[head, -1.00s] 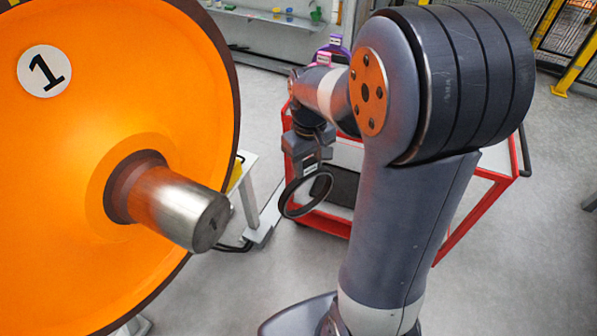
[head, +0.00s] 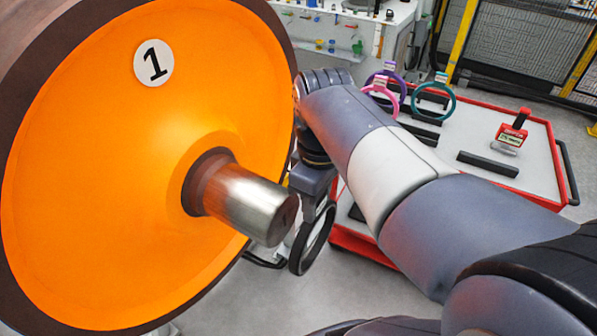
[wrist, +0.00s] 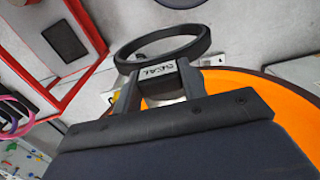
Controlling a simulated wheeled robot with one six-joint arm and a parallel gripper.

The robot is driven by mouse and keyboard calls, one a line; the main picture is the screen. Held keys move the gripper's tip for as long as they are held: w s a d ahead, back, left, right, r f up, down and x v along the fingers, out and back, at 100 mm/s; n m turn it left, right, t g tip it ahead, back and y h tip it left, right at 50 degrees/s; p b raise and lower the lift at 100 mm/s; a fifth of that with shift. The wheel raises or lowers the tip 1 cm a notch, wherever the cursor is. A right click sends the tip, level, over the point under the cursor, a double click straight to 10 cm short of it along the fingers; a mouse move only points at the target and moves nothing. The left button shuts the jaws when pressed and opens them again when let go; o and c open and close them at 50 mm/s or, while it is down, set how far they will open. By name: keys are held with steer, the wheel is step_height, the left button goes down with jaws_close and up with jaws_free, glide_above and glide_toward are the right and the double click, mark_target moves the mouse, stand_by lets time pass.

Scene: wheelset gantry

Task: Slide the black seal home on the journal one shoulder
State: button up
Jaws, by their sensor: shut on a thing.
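The black seal (head: 297,258) is a ring with a tab marked SEAL, which shows in the wrist view (wrist: 157,72). My gripper (head: 314,203) is shut on that tab, and the ring hangs below it; its fingers also show in the wrist view (wrist: 160,88). The bare steel journal (head: 247,207) sticks out of the orange wheel (head: 110,170) marked 1, with a dark brown shoulder (head: 207,180) at its root. The seal is just right of the journal's free end, not around it. Its exact distance in depth cannot be told.
A red-edged trolley (head: 550,150) stands behind my arm, carrying a purple ring (head: 374,78), a pink ring (head: 392,103), a teal ring (head: 452,103), black blocks and a red tool (head: 514,128). A bench (head: 370,14) is at the back. Floor is clear below the seal.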

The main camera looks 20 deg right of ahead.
steer(key=shift+r, duration=0.1)
steer(key=shift+w+a+p, duration=0.25)
steer(key=shift+w+a, duration=0.3)
steer(key=shift+w, duration=0.25)
steer(key=shift+w+a+p, duration=0.2)
steer(key=shift+w+a, duration=0.4)
steer(key=shift+w, duration=0.2)
steer(key=shift+w+a+p, duration=0.25)
steer(key=shift+w+a, duration=0.3)
steer(key=shift+w, duration=0.25)
steer(key=shift+p, duration=0.45)
steer(key=shift+w+a+p, duration=0.6)
steer(key=shift+w+a, duration=0.55)
steer(key=shift+w, duration=0.4)
steer(key=shift+w+a+p, duration=0.6)
steer(key=shift+w+a, duration=0.5)
steer(key=shift+w, duration=0.5)
steer(key=shift+w+a+p, duration=0.6)
steer(key=shift+w+a, duration=0.55)
steer(key=shift+w, duration=0.4)
stand_by(0.3)
